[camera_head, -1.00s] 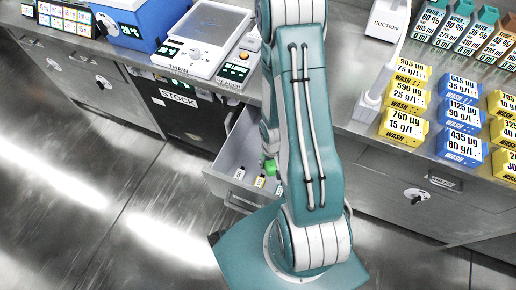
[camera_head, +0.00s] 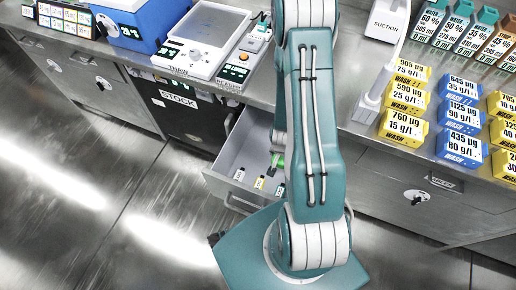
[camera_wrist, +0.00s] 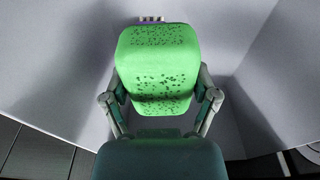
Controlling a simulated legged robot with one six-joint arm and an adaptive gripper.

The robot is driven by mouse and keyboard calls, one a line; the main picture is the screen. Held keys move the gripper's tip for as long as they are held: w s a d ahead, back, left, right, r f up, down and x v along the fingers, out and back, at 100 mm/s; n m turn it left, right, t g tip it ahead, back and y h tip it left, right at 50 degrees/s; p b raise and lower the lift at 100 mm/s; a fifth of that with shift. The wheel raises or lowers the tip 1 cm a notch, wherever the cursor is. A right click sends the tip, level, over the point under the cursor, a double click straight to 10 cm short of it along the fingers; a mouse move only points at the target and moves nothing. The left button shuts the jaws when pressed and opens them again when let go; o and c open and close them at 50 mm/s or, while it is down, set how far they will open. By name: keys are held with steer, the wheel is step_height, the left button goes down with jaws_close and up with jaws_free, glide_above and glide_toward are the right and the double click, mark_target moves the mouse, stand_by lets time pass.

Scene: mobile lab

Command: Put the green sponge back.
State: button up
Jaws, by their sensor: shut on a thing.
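The green sponge (camera_wrist: 158,70) fills the middle of the wrist view, with dark pores on its face. My gripper (camera_wrist: 160,100) is shut on it, with one finger on each side. In the head view a small piece of the green sponge (camera_head: 280,160) shows beside my arm, over the open grey drawer (camera_head: 228,165). My arm hides most of the gripper there. Pale drawer walls surround the sponge in the wrist view. I cannot tell whether the sponge touches the drawer's floor.
Several small labelled vials (camera_head: 260,183) stand in the drawer near its front. The counter above holds a white thaw device (camera_head: 205,40), a reader (camera_head: 237,68) and yellow wash boxes (camera_head: 402,126). The floor at the left is clear.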

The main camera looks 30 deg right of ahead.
glide_toward(258, 149)
steer(key=s+d+r, duration=0.1)
steer(key=s+d, duration=0.1)
steer(key=s, duration=0.2)
steer(key=w+f, duration=0.3)
steer(key=shift+w+a+f, duration=0.1)
steer(key=shift+a+f, duration=0.2)
steer(key=shift+a, duration=0.1)
steer(key=shift+w+f, duration=0.75)
steer(key=shift+f, duration=0.15)
steer(key=shift+a+f, duration=0.1)
steer(key=shift+f, duration=1.3)
steer(key=o, duration=1)
steer(key=shift+o, duration=0.2)
steer(key=shift+f, duration=0.1)
steer(key=shift+w, duration=0.1)
steer(key=shift+a+r, duration=0.15)
steer(key=shift+r, duration=1.05)
steer(key=shift+a+r, duration=0.2)
steer(key=shift+r, duration=1.05)
steer(key=shift+a+r, duration=0.15)
steer(key=shift+r, duration=1.05)
